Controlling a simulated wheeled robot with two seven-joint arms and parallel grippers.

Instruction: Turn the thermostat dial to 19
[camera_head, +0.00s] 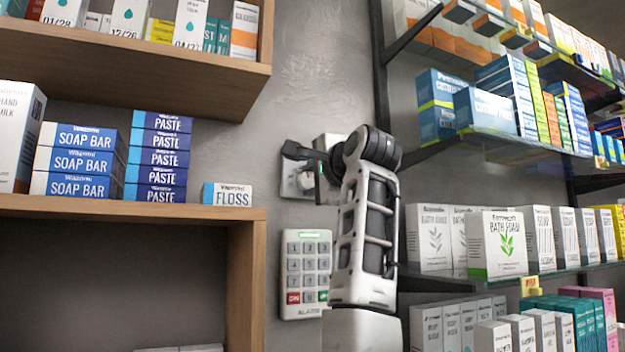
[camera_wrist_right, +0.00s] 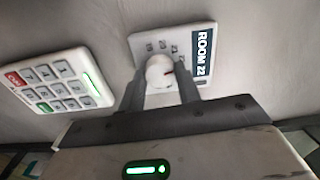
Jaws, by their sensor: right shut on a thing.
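The thermostat (camera_wrist_right: 202,66) is a pale wall plate with a dark label reading "ROOM 22". In the head view the thermostat (camera_head: 291,184) is mostly hidden behind my right gripper (camera_head: 303,165) and wrist. My left gripper is not in view.
An alarm keypad (camera_head: 306,265) is on the wall just below the thermostat; it also shows in the wrist view (camera_wrist_right: 62,80). A wooden shelf (camera_head: 150,209) with boxes stands left. Glass shelves (camera_head: 440,275) with boxes stand right, close to my right arm.

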